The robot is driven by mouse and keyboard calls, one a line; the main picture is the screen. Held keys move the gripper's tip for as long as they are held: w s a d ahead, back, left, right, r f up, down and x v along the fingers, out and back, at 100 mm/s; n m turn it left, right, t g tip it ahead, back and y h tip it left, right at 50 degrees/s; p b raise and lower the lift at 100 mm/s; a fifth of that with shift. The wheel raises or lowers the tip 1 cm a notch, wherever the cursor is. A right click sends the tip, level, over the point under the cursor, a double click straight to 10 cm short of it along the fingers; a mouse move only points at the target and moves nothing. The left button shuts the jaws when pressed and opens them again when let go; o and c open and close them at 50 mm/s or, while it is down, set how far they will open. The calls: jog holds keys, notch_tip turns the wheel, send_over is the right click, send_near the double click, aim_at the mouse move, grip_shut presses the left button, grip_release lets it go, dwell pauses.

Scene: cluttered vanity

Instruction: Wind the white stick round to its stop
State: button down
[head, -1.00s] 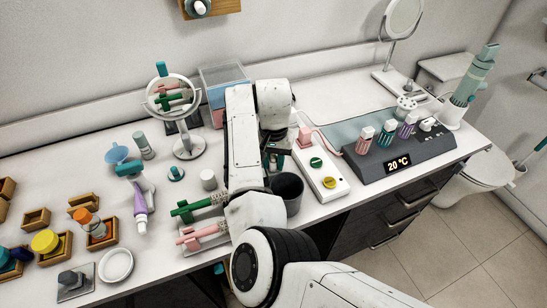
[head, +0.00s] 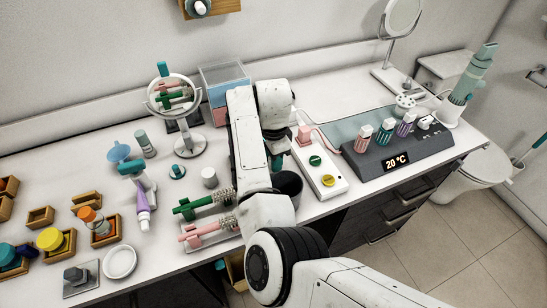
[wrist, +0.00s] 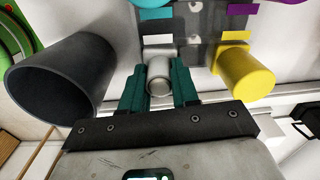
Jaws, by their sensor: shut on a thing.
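The white stick (wrist: 159,72) is a short pale cylinder seen nearly end-on in the wrist view. It stands out from a grey panel (wrist: 192,30), below a white label. My gripper (wrist: 160,88) has its teal fingers shut on the stick, one on each side. A thicker yellow stick (wrist: 246,72) with a yellow label is just right of the gripper. In the head view my arm hides the panel and stick, and only a little of my gripper (head: 276,163) shows.
A dark cup (wrist: 62,78) is close on the left in the wrist view; it also shows beside my arm in the head view (head: 290,186). Teal (wrist: 155,13) and purple (wrist: 239,9) labels are at the top of the panel. A white power strip (head: 322,178) lies right of my arm.

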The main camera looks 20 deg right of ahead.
jog(key=m, duration=0.4)
jog(key=shift+m, duration=1.9)
jog(key=c, duration=0.8)
grip_release()
jog(key=shift+r, duration=0.1)
notch_tip(320, 180, up, 11)
jog(key=shift+f+b, duration=0.2)
jog(key=shift+b, duration=0.8)
